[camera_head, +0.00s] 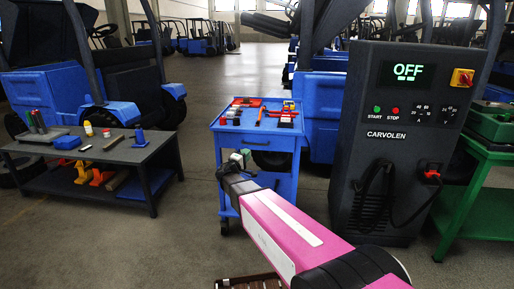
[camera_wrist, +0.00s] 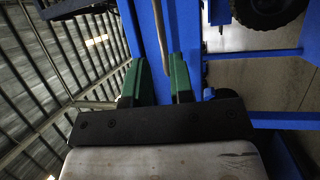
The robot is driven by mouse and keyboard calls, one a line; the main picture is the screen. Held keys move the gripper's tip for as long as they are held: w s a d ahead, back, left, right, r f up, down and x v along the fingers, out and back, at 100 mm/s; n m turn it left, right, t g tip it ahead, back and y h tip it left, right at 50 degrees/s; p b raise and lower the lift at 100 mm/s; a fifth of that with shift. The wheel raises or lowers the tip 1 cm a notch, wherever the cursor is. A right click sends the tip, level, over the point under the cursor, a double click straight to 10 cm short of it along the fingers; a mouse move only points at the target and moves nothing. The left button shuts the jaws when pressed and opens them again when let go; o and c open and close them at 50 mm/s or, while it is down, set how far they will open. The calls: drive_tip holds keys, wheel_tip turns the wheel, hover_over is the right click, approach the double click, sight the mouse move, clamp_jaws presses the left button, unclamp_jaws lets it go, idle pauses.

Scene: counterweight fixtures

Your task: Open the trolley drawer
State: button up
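The blue trolley (camera_head: 284,141) stands in the middle of the head view, with tools on its top. Its upper front panel, which looks like the drawer front, is partly hidden behind my gripper and arm. No gap at the drawer shows. My gripper (camera_head: 238,158) is close in front of the trolley's left part. In the wrist view my gripper (camera_wrist: 158,68) has its two green fingers apart. A thin grey bar (camera_wrist: 135,22), which looks like a handle, runs toward the space between them. I cannot tell whether the fingers touch it.
A grey workbench (camera_head: 104,152) with bottles and small items stands on the left. A dark control cabinet (camera_head: 400,160) reading OFF stands right of the trolley, near my arm. A green table (camera_head: 465,205) is at far right. Floor between bench and trolley is clear.

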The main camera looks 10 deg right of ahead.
drive_tip(key=x, duration=1)
clamp_jaws()
